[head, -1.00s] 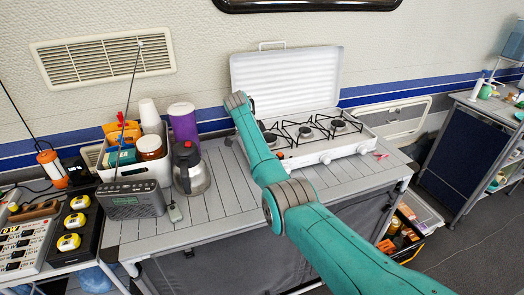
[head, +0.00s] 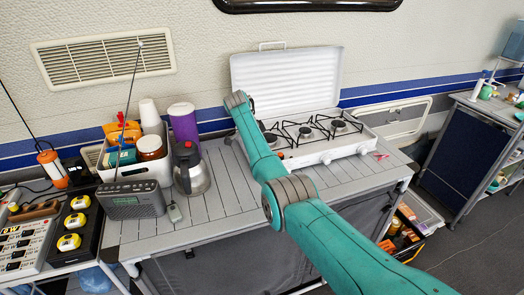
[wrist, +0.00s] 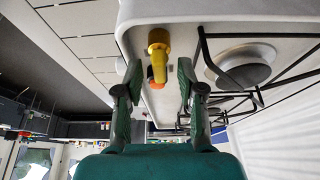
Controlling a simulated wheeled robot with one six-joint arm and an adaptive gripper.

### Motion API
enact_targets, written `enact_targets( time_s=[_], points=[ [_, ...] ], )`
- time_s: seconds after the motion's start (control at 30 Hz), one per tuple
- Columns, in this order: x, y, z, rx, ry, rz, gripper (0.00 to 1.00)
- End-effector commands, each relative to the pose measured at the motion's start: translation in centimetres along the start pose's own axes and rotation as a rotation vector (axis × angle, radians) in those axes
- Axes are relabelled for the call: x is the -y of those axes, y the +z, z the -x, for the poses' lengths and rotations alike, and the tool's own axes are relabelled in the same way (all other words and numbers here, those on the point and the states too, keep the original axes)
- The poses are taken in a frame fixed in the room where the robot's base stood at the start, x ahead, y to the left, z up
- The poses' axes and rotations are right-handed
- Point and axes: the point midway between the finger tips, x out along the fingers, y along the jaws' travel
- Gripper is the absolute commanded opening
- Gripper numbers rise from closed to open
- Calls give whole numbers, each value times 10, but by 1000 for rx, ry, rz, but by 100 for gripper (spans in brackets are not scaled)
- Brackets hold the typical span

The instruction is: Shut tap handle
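The yellow tap handle (wrist: 158,57) shows in the wrist view, on the pale end face of the gas stove (wrist: 140,14). Its rounded end is at the top of the picture and its lever points down the picture, towards my fingers. My gripper (wrist: 157,75) is open, with one dark green finger on each side of the lever's end. I cannot tell whether a finger touches it. In the head view the stove (head: 318,157) stands on the grey slatted table (head: 222,200). My arm hides the tap handle and the fingers there.
An orange-red knob (wrist: 151,73) sits just beyond the lever. Burner grates (head: 305,130) and the raised white lid (head: 287,82) are close by.

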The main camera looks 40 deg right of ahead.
Motion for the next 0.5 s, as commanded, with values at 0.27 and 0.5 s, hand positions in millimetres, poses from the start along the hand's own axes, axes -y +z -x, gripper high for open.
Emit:
enact_targets(
  time_s=[0.27,0.5],
  points=[
    [0,0,17,0,-1,0,39],
    [1,0,65,0,-3,1,39]
  ],
)
